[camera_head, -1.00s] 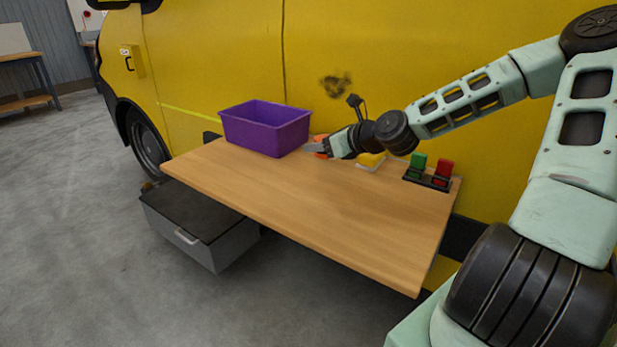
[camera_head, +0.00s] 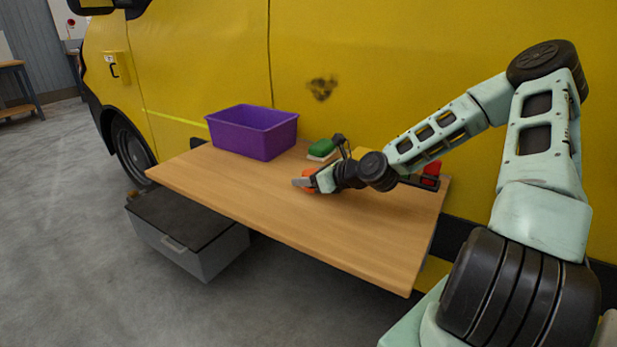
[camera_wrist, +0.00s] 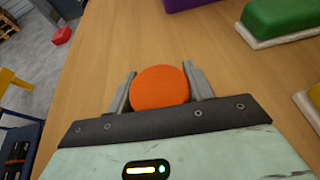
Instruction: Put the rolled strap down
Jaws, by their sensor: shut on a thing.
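The rolled strap (camera_wrist: 160,88) is orange and round-faced. In the wrist view it sits between the two grey fingers of my gripper (camera_wrist: 160,82), which is shut on it. In the head view my gripper (camera_head: 304,183) is low over the middle of the wooden table (camera_head: 300,230), to the right and in front of the purple bin. Only a little orange of the strap shows there beside the fingers. I cannot tell whether the strap touches the tabletop.
The purple bin (camera_head: 253,135) stands at the table's back left. A green block on a white base (camera_head: 320,149) lies just behind my gripper. A yellow item (camera_wrist: 314,96) shows at the wrist view's right edge. A red block (camera_head: 431,170) stands at back right. The front tabletop is clear.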

